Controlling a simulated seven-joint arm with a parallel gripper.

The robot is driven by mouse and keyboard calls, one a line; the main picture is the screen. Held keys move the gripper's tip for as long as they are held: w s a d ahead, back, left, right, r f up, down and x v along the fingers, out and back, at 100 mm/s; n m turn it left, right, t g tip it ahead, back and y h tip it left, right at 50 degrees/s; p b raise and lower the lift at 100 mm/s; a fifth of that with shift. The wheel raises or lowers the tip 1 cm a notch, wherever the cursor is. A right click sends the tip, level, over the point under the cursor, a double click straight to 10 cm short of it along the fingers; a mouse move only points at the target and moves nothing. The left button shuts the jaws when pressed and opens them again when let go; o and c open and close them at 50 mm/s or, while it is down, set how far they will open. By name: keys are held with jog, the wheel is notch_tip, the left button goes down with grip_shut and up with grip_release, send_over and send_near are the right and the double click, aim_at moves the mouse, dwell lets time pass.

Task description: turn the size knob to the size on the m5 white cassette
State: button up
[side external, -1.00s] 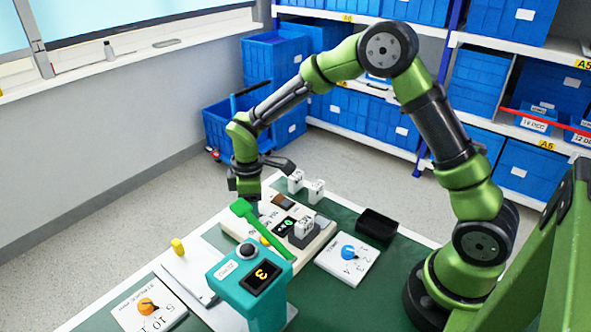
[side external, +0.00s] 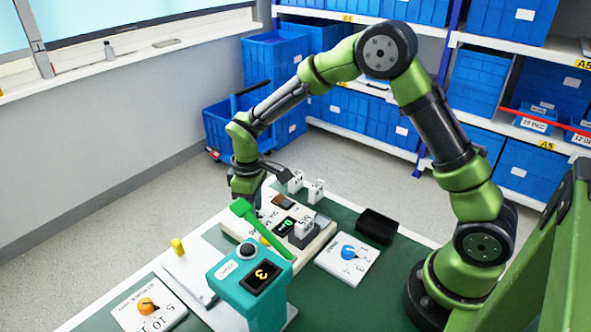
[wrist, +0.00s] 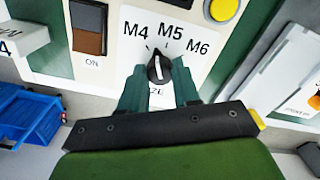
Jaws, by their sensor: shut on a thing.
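The size knob (wrist: 158,68) is black with a white pointer line. It sits on a white panel marked M4, M5 and M6 in the wrist view. My gripper (wrist: 159,80) is shut on the knob, one dark green finger on each side. In the side view my gripper (side external: 249,201) is low over the far left end of the panel (side external: 322,241), and the knob is hidden. A white cassette (side external: 304,227) stands in a dark holder on the panel; its lettering is too small to read surely.
Two more white cassettes (side external: 296,181) (side external: 316,190) stand behind the panel. A teal box with a display (side external: 262,276) and a green lever (side external: 259,229) stand in front. A blue-knob plate (side external: 347,258) and black tray (side external: 377,225) lie to the right.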

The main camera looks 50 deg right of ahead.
jog(key=m, duration=0.4)
jog(key=shift+m, duration=0.3)
jog(key=shift+r, duration=0.1)
dwell(0.4)
jog(key=o, duration=1.1)
jog(key=shift+c, duration=0.2)
notch_tip(320, 180, up, 17)
jog(key=shift+w, duration=0.1)
